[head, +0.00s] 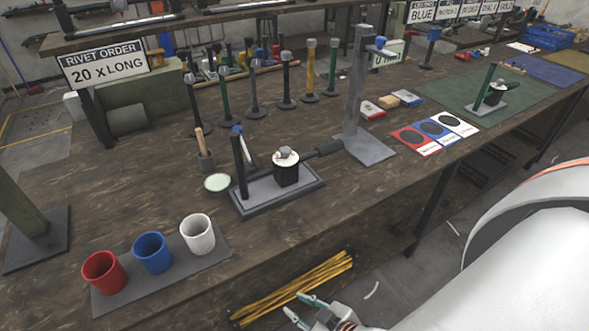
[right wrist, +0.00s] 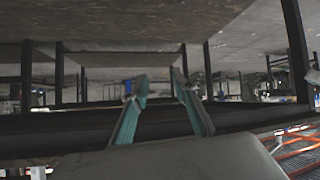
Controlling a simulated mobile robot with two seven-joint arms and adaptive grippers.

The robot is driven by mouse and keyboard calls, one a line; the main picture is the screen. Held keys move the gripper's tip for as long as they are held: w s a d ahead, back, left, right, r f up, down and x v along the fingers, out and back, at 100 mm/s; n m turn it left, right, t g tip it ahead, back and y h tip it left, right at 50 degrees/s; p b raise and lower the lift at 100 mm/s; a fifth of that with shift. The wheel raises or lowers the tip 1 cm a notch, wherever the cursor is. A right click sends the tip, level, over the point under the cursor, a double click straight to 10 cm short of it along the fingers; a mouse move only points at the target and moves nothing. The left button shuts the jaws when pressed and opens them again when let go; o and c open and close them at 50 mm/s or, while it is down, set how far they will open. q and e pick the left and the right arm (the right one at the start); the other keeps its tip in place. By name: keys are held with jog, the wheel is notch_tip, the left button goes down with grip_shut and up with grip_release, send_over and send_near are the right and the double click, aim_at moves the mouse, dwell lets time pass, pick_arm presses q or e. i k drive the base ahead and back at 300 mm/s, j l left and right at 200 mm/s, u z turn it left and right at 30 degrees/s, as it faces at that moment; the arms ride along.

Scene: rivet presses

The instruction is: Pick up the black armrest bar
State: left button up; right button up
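I cannot tell for sure which thing is the black armrest bar. A long dark bar (head: 125,23) lies along the raised shelf at the top left of the head view. Black upright posts (head: 286,83) with round bases stand on the bench. My right gripper (head: 303,307) is at the bottom of the head view, off the bench's front edge and far from these. Its two teal fingers (right wrist: 159,80) are apart in the right wrist view, with nothing seen between them. A dark band (right wrist: 70,128) crosses behind them, unclear what. My left gripper is not in view.
A rivet press (head: 275,192) stands mid-bench. Red (head: 104,272), blue (head: 152,252) and white (head: 198,234) cups sit on a grey mat at front left. A tall grey stand (head: 357,100) rises behind. Yellow strips (head: 295,285) lie below the bench edge.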

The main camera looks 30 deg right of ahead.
aim_at(288, 177)
jog(key=k+l, duration=0.1)
jog(key=l, duration=1.4)
